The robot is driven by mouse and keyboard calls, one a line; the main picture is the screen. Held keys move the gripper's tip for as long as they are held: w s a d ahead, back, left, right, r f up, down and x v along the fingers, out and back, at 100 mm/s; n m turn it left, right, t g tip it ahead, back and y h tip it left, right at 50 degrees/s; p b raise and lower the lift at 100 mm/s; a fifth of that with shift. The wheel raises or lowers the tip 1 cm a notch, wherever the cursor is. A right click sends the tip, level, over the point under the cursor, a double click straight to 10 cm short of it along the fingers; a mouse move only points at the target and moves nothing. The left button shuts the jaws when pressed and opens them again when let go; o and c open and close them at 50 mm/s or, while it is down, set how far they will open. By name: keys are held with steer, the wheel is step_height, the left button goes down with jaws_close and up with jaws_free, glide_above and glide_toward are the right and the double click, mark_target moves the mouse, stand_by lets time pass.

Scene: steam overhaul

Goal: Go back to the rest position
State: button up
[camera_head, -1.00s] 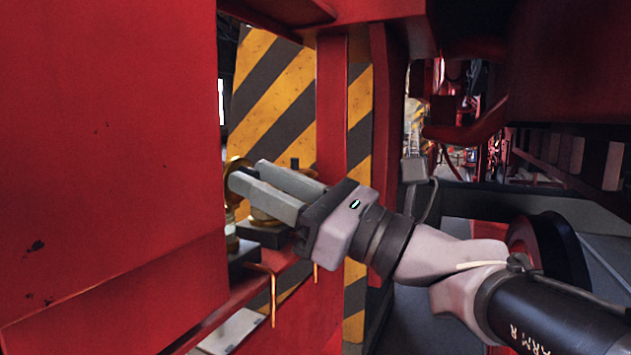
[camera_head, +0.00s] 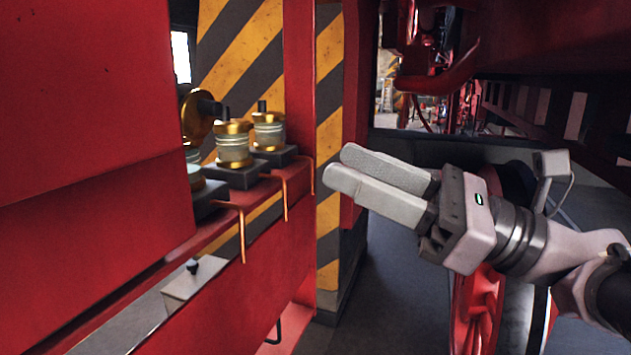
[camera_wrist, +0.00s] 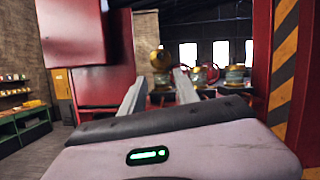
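My gripper (camera_head: 340,166) is in free space to the right of the red ledge, in front of the striped panel. Its two grey fingers are parallel, with a gap between them and nothing held. In the wrist view my gripper (camera_wrist: 158,78) also shows its fingers apart, with jars seen beyond them. Glass jars with brass caps stand on dark blocks along the ledge: one jar (camera_head: 234,147) and another jar (camera_head: 268,131) are upright. A brass disc (camera_head: 197,113) stands on edge at the left. A further jar there is partly hidden by the red panel.
A large red panel (camera_head: 90,120) fills the left. Thin copper pipes (camera_head: 285,195) hang from the ledge. A yellow-and-black striped panel (camera_head: 240,60) stands behind, beside a red post (camera_head: 299,110). A red wheel (camera_head: 478,310) is below my arm. Dark floor lies open beyond.

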steer(key=shift+s+d+f, duration=0.15)
steer(key=shift+s+d, duration=0.1)
steer(key=shift+d, duration=0.25)
steer(key=s+a+f+n+g+h+b, duration=0.1)
steer(key=s+a+f+n+h, duration=0.15)
steer(key=f, duration=0.65)
steer(key=s+a+f+n+g+h+b, duration=0.2)
steer(key=s+f+h, duration=0.15)
steer(key=f, duration=0.55)
steer(key=s+a+f+n+g+h+b, duration=0.1)
steer(key=s+a+f+n+h, duration=0.25)
steer(key=f, duration=0.45)
steer(key=d+f+n+t+h+b, duration=0.2)
steer(key=d+f+n+h, duration=0.6)
steer(key=d+f, duration=0.3)
steer(key=shift+s+f+h, duration=0.15)
steer(key=shift+f+h, duration=0.3)
steer(key=shift+f, duration=0.2)
steer(key=shift+d, duration=0.1)
